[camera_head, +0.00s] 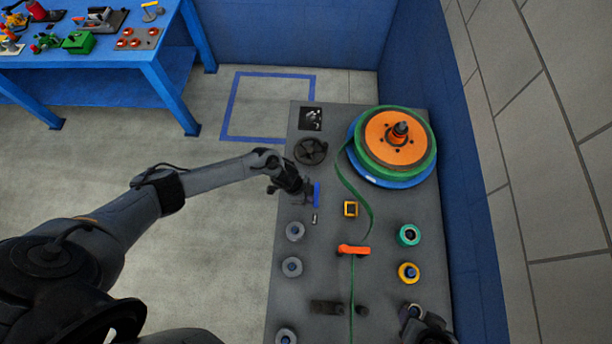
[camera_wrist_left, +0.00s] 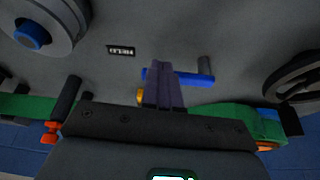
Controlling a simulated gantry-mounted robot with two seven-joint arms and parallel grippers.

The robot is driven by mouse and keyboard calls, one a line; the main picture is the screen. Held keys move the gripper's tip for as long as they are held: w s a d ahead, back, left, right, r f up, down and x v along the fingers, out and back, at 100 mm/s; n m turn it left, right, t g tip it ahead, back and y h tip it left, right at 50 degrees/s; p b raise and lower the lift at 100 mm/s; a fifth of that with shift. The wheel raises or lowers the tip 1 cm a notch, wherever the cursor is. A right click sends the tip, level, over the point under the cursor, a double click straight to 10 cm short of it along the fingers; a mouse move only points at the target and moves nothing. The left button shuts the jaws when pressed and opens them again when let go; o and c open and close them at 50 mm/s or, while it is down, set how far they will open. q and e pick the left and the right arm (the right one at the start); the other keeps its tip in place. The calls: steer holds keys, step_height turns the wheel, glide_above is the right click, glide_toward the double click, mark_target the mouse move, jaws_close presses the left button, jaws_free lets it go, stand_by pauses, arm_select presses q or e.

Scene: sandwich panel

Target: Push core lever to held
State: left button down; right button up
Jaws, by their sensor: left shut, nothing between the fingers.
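The core lever appears to be the blue bar (camera_head: 317,194) on the grey panel, left of the green strip. In the left wrist view the blue bar (camera_wrist_left: 192,79) runs sideways, with a grey post at its right end. My left gripper (camera_head: 306,196) is shut and empty, right beside the bar. In the left wrist view its purple fingers (camera_wrist_left: 163,88) overlap the bar's left part; I cannot tell whether they touch it. A small label (camera_wrist_left: 121,50), seemingly "HELD", lies left of the fingers. My right gripper (camera_head: 412,314) seems partly in view at lower right; its fingers are unclear.
A blue table (camera_head: 165,60) with parts stands at upper left.

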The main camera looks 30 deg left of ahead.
arm_select(q)
steer(key=shift+r, duration=0.2)
stand_by(0.3)
steer(key=p+v, duration=0.8)
steer(key=v, duration=0.1)
steer(key=shift+s+r, duration=0.25)
steer(key=shift+r, duration=0.05)
